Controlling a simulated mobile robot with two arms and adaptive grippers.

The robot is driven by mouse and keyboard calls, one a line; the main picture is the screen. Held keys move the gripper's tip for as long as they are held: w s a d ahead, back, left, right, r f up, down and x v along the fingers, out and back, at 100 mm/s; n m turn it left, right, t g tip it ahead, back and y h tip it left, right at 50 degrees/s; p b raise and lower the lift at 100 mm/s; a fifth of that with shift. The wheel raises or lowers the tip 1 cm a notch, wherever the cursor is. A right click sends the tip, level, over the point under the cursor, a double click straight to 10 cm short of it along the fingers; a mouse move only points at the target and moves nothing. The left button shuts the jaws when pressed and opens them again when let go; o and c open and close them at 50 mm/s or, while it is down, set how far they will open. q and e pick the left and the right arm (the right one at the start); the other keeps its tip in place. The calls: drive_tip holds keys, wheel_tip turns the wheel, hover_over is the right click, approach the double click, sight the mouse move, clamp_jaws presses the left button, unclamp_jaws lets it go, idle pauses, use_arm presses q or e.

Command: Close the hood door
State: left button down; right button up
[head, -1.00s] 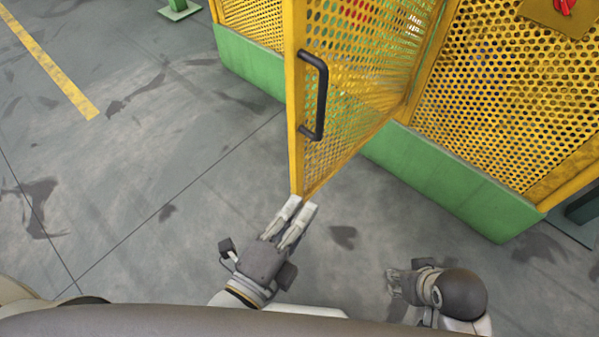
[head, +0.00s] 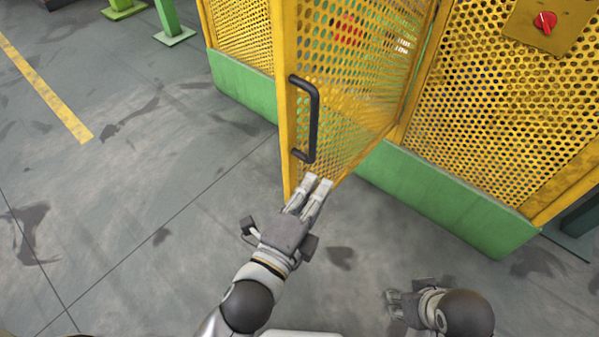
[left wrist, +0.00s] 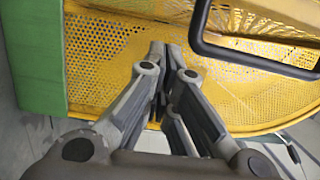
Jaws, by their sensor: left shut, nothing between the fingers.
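The hood door (head: 352,90) is a yellow perforated panel with a yellow frame. It stands open, swung out from the yellow hood wall (head: 490,110). A black bar handle (head: 315,120) is on its near edge; the handle also shows at the upper right of the left wrist view (left wrist: 240,57). My left gripper (head: 319,182) is shut and empty at the door's lower near corner, below the handle. In the left wrist view its fingers (left wrist: 164,50) lie in front of the yellow mesh; I cannot tell whether they touch it. My right gripper (head: 392,304) is low at the right, away from the door.
A green base (head: 445,200) runs under the hood wall. A red switch (head: 545,21) sits on a yellow plate at upper right. Green posts (head: 172,25) stand at upper left. The grey floor left of the door is clear, with a yellow line (head: 45,85).

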use_arm(q)
drive_tip(key=shift+w+a, duration=1.5)
